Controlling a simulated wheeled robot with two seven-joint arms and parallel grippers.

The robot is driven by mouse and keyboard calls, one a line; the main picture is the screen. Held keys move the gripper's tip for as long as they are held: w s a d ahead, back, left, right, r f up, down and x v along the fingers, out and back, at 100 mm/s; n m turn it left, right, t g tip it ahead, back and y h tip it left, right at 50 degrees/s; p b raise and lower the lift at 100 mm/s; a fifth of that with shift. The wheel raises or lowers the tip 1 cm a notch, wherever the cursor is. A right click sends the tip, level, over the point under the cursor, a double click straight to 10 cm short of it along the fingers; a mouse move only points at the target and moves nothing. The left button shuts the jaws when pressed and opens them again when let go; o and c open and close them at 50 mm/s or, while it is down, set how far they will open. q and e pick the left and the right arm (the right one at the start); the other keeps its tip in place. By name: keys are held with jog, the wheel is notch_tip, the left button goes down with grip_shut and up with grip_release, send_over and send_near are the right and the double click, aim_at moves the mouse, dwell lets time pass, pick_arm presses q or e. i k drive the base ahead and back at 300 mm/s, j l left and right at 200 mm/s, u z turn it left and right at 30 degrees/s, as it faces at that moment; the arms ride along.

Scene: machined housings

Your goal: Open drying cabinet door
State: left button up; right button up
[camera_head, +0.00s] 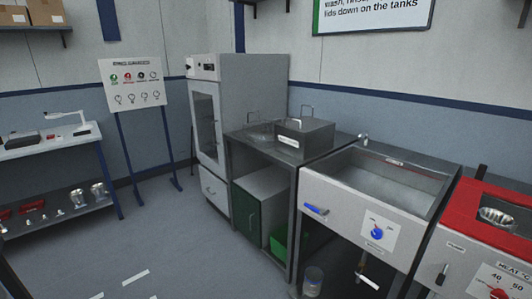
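The drying cabinet is most likely the tall grey cabinet (255,95) against the back wall, left of the metal bench. Its glazed door (205,127) faces left toward the open floor and looks shut. A slim vertical handle seems to run along the door's right side, but it is too small to be sure. A control panel (203,67) sits above the door and a white drawer-like panel (214,190) sits below it. Neither of my grippers shows in the head view.
A metal bench (250,148) with a lidded metal box (304,138) adjoins the cabinet's right side. A sink tank (345,205) and a red-topped unit (480,230) follow rightward. A sign stand (132,85) and shelf table (50,140) stand left. The floor (170,240) before the cabinet is clear.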

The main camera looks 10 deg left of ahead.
aim_at(213, 88)
jog(key=i+j+u, duration=0.2)
jog(key=i+u, duration=0.2)
jog(key=i, duration=0.15)
jog(key=i+u, duration=0.45)
jog(key=i+l+u, duration=0.15)
jog(key=i+u, duration=0.25)
jog(key=i, duration=0.2)
